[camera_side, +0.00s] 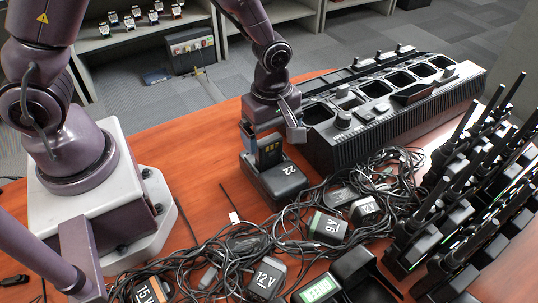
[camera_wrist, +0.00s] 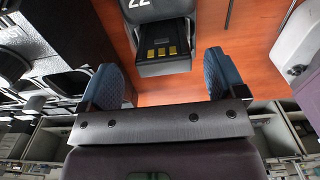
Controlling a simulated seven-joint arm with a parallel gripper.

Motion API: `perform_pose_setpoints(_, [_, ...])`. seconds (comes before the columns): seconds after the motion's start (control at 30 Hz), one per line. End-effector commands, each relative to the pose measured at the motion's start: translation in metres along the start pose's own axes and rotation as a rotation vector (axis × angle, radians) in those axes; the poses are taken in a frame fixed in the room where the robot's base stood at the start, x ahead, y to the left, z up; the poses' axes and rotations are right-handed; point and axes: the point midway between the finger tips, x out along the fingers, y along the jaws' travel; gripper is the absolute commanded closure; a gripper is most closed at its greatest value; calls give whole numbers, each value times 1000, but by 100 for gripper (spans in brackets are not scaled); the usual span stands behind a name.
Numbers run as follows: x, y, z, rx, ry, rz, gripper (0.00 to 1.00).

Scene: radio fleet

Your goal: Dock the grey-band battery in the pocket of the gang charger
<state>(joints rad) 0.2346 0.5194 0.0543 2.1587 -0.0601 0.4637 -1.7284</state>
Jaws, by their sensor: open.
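A dark battery (camera_side: 269,151) with gold contacts stands upright in a small black single cradle (camera_side: 283,183) marked 22. My gripper (camera_side: 271,133) is open just above the battery, with one finger towards each side. The gang charger (camera_side: 350,143) is the long black ribbed box right of my gripper, with several open pockets on top.
Tangled black cables (camera_side: 235,240) and several voltage-marked blocks, such as the 9V one (camera_side: 329,227), cover the table front. Radios with antennas (camera_side: 440,220) line the right. Bare table (camera_side: 180,140) lies left of the cradle.

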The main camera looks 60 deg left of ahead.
Motion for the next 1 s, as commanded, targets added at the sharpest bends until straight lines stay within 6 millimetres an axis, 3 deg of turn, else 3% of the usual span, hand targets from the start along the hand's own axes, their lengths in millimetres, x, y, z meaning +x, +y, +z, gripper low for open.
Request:
perform_pose_setpoints(0.33, [46,-4,1,1,1,-4,11])
perform_pose_setpoints(0.63, [52,-3,1,1,0,0,11])
perform_pose_setpoints(0.67, [52,-3,1,1,0,0,13])
perform_pose_setpoints(0.9, [51,-3,1,1,0,-1,68])
perform_pose_setpoints(1.0, [51,-3,1,1,0,0,68])
